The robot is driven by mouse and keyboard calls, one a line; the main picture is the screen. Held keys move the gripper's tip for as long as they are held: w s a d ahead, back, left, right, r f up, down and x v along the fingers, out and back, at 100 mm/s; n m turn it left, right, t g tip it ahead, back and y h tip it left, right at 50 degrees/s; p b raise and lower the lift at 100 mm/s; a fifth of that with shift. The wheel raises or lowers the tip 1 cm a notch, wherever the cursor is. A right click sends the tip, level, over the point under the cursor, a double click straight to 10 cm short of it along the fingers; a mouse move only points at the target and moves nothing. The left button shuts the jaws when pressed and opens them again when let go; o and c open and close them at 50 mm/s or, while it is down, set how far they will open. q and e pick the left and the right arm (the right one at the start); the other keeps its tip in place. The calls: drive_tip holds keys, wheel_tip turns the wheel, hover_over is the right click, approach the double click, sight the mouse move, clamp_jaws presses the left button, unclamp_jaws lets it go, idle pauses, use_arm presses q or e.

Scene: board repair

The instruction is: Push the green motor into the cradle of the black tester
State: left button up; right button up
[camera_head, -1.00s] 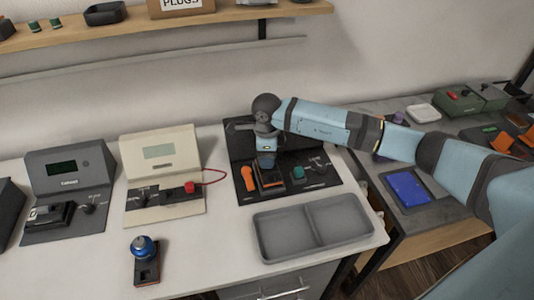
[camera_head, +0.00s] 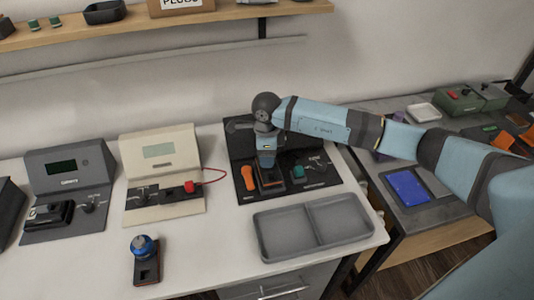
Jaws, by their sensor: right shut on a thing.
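The black tester (camera_head: 240,141) stands at the back of the white table, with an orange lever (camera_head: 248,177) and a small teal part (camera_head: 297,171) on its base. My right gripper (camera_head: 268,174) points down over the cradle (camera_head: 271,186) in the middle of that base. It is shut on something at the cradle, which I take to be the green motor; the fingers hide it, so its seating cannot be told. The teal part sits apart, right of the fingers. My left gripper is not in view.
A grey two-part tray (camera_head: 312,227) lies just in front of the black tester. A cream tester (camera_head: 160,150) and a dark grey tester (camera_head: 68,167) stand to the left. A blue-topped piece (camera_head: 142,247) stands near the front. Clear table lies around it.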

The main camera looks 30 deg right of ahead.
drive_tip(key=shift+f+b, duration=0.85)
drive_tip(key=shift+f, duration=0.15)
idle(1.8)
drive_tip(key=o, duration=1.3)
drive_tip(key=shift+r, duration=0.25)
drive_tip(key=shift+r+p, duration=0.35)
drive_tip(key=shift+p, duration=0.05)
drive_tip(key=shift+r+p, duration=0.4)
drive_tip(key=shift+r, duration=0.35)
drive_tip(key=shift+r, duration=0.2)
